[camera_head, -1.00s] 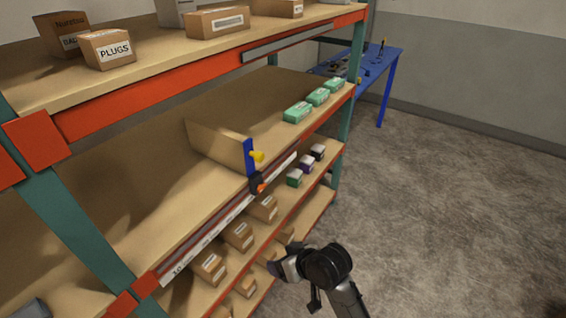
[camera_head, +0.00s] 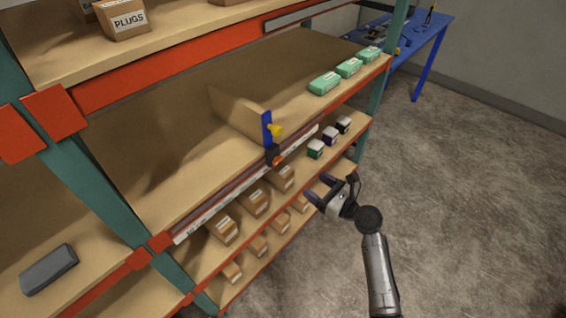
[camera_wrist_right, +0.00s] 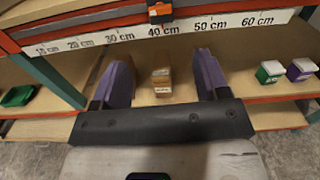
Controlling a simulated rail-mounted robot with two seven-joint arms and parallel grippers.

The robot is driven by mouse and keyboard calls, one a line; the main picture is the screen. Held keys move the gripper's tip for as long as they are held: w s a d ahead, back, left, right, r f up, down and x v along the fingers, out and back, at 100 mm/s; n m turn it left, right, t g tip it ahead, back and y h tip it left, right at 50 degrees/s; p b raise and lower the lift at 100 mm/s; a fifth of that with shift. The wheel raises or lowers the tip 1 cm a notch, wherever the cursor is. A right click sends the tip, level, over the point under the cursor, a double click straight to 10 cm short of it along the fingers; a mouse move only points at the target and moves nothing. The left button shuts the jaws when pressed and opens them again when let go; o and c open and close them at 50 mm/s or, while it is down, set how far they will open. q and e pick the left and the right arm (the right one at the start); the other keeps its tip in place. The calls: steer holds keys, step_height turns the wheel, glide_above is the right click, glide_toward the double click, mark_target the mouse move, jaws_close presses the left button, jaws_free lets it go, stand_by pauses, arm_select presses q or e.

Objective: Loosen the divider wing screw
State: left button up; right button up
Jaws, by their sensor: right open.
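The divider is a tan panel (camera_head: 238,114) standing on the middle shelf, with a blue front bracket (camera_head: 267,128). A yellow wing screw (camera_head: 276,131) sticks out from the bracket. A black and orange clamp piece (camera_head: 273,155) sits below it at the shelf's front edge; it also shows at the top of the right wrist view (camera_wrist_right: 160,11). My right gripper (camera_head: 317,188) is open and empty, in front of and below the divider. Its purple fingers (camera_wrist_right: 161,80) are spread apart in the right wrist view. My left gripper is out of view.
A ruler strip (camera_wrist_right: 170,33) runs along the shelf's front edge. Green boxes (camera_head: 348,68) stand on the shelf to the right. Small cartons (camera_head: 255,203) fill the lower shelves. A grey box (camera_head: 48,269) lies at lower left. The floor (camera_head: 470,190) at right is clear.

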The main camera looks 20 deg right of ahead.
mark_target(279, 161)
steer(key=b+x, duration=0.2)
steer(key=x, duration=1)
steer(key=shift+b, duration=0.3)
steer(key=shift+x, duration=0.9)
steer(key=shift+c, duration=0.5)
steer(key=c, duration=0.8)
steer(key=shift+c, duration=0.2)
